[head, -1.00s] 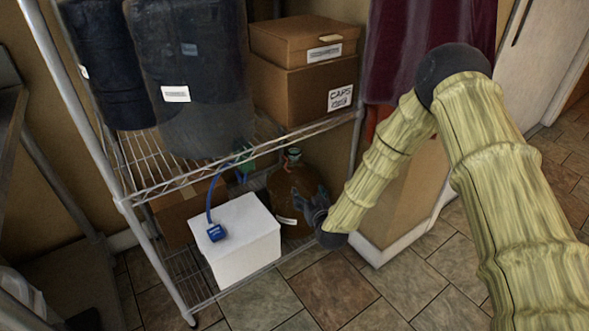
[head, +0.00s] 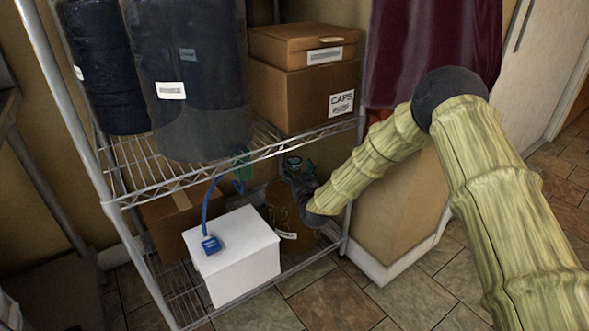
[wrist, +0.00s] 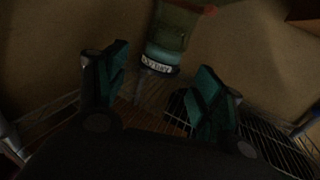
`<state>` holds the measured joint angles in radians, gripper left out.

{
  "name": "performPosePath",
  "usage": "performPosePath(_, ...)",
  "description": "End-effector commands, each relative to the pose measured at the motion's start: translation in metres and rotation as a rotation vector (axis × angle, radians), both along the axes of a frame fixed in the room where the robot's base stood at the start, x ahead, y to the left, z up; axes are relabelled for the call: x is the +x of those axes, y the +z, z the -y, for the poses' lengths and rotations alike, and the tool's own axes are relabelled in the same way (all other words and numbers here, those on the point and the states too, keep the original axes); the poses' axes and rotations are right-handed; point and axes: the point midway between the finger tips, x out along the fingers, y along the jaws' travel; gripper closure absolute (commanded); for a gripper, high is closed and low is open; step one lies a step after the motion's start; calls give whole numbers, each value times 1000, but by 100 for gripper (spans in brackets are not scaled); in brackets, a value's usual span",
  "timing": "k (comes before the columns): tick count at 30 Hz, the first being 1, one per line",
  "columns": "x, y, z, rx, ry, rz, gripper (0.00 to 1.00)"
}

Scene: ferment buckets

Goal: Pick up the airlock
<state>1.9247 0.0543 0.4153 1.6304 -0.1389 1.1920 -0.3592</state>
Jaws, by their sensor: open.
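The airlock (wrist: 166,42) looks like a small greenish body with a white lettered band and a dark ring in the wrist view. It lies just beyond my gripper (wrist: 160,80), between the lines of its two green-padded fingers, apparently not touched. My gripper is open and empty. In the head view my gripper (head: 298,183) is beside the neck of a brown jug (head: 284,214) on the lower shelf, partly covering it. A small dark top (head: 292,162) shows above the neck; the gripper hides its lower part.
The upper wire shelf (head: 210,178) is close above, holding dark wrapped bins (head: 190,70) and cardboard boxes (head: 305,95). A rack post (head: 352,200) is near my arm. Open floor (head: 330,300) lies in front.

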Motion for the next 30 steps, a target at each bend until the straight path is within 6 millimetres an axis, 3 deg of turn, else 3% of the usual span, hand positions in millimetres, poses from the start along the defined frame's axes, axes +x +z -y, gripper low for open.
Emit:
performPosePath(12,44,-3,-10,0,0,0,32)
performPosePath(22,50,-1,-12,0,0,-1,32)
performPosePath(23,50,-1,-12,0,0,-1,34)
performPosePath(30,50,-1,-12,0,0,-1,77)
